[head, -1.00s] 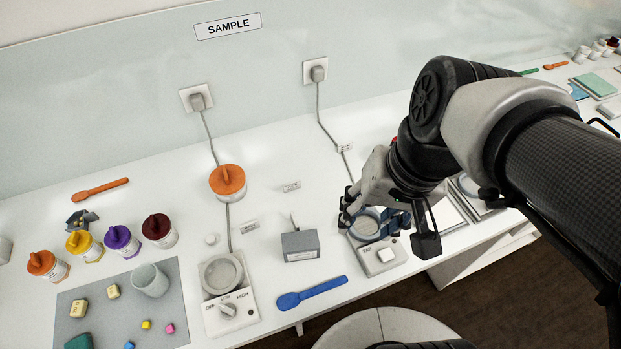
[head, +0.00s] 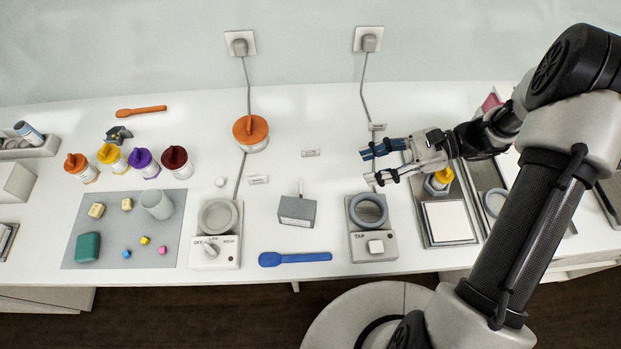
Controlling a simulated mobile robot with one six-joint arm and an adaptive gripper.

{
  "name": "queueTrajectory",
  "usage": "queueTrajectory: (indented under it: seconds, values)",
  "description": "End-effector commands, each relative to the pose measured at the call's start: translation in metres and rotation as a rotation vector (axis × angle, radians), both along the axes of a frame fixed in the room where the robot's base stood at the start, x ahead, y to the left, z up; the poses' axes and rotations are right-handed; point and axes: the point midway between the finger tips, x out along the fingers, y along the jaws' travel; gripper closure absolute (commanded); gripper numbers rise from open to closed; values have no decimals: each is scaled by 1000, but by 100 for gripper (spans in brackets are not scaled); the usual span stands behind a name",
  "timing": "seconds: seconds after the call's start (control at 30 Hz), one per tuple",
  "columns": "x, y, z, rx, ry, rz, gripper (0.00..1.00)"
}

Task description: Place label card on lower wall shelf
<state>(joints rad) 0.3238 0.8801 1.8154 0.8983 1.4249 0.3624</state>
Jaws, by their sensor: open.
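Several small white label cards stand on the bench: one (head: 310,153) near the middle, one (head: 258,180) to its left, and one (head: 377,127) by the right power cable. Their print is too small to read, and I cannot tell which one the task means. My gripper (head: 369,167) is open and empty, its two fingers pointing left above the bench. It is to the right of the middle card and just below the cable-side card in the picture. No wall shelf shows in the head view.
A dial device (head: 214,251), a grey box (head: 297,210) and a TAP device (head: 372,246) stand along the front. An orange-lidded jar (head: 250,133) is behind. Power cables run to two wall sockets. A blue spoon (head: 295,258) lies near the front edge.

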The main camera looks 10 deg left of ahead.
Motion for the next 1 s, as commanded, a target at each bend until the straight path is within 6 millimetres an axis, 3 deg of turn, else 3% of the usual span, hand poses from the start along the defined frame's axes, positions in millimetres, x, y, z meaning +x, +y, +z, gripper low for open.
queueTrajectory:
  seconds: [0.17,0.6,0.87,1.0]
  values:
    - [-1,13,-11,16,20,-14,53]
    - [-22,94,-47,13,19,-10,53]
    - [-25,112,-55,12,16,-13,53]
    - [-30,126,-68,13,19,-11,53]
